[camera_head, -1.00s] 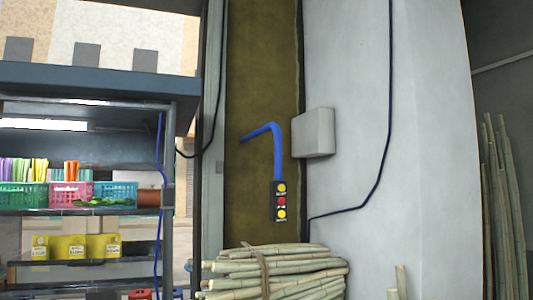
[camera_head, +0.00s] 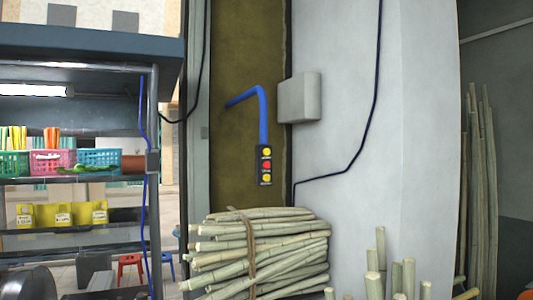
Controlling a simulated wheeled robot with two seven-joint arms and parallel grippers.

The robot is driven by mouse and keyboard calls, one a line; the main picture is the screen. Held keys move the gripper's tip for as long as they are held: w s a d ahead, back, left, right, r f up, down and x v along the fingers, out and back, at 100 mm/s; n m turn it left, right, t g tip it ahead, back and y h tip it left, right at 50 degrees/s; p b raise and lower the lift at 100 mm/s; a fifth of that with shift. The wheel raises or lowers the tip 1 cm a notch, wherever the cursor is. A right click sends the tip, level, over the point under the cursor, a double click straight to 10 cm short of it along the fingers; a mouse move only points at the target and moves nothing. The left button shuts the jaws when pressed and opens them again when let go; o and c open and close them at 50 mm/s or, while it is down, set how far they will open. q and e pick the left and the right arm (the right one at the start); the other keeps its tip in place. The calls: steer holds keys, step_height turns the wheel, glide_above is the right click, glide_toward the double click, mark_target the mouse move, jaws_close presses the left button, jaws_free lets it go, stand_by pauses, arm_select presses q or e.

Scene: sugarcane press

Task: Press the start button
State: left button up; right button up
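A small black control box (camera_head: 265,173) hangs on the brown wall panel from a bent blue pipe (camera_head: 263,118). It carries a yellow button (camera_head: 266,152) at the top, a red button (camera_head: 267,165) in the middle and a yellow button (camera_head: 266,178) at the bottom. The labels by the buttons are too small to read, so I cannot tell which is the start button. Neither of my grippers shows in the head view.
A tied bundle of sugarcane (camera_head: 285,250) lies below the box. More cane (camera_head: 478,200) leans at the right. A shelf (camera_head: 70,181) with baskets stands at the left. A grey box (camera_head: 300,98) and a hanging dark cable (camera_head: 372,120) are on the wall.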

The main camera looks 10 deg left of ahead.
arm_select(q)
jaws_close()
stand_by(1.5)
